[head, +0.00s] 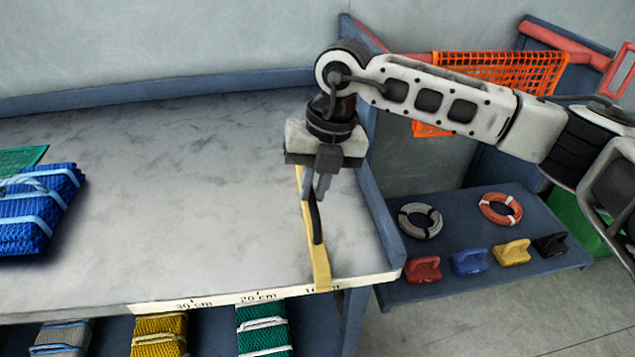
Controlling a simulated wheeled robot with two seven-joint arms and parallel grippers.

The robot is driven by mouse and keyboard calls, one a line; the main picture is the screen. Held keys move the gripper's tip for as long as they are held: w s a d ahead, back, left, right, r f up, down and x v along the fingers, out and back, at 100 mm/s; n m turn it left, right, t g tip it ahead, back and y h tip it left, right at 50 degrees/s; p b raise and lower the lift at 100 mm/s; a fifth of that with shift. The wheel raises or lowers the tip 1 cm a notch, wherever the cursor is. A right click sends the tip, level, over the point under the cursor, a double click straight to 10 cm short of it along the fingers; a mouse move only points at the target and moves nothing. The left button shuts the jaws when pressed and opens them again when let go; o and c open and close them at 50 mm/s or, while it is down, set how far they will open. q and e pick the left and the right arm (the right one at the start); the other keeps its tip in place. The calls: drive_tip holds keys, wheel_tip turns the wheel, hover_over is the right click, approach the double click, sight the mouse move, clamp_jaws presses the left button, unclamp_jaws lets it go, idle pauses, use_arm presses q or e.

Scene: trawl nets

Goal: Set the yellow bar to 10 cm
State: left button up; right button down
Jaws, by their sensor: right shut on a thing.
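The yellow bar (320,262) lies across the right end of the grey worktop (170,220), running from the back toward the front edge. Its front end rests at the scale strip (220,303), over the mark that begins with 1 and is partly covered by the bar. The 20 cm and 30 cm marks show to its left. My right gripper (316,200) points down over the bar and is shut on the dark handle (316,222) that stands on it. The gripper hides the bar's back part. My left gripper is not in view.
A raised blue side wall (382,215) borders the worktop just right of the bar. A blue net bundle (40,212) lies at far left. A lower shelf (485,240) at right holds rope coils and several coloured weights. The worktop's middle is clear.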

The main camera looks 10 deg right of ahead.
drive_tip(key=c, duration=1.5)
unclamp_jaws()
drive_tip(key=shift+o, duration=0.2)
drive_tip(key=shift+r, duration=0.1)
drive_tip(key=d+r, duration=0.3)
drive_tip(key=r, duration=1.2)
drive_tip(key=shift+r, duration=0.3)
drive_tip(key=shift+s+d, duration=0.1)
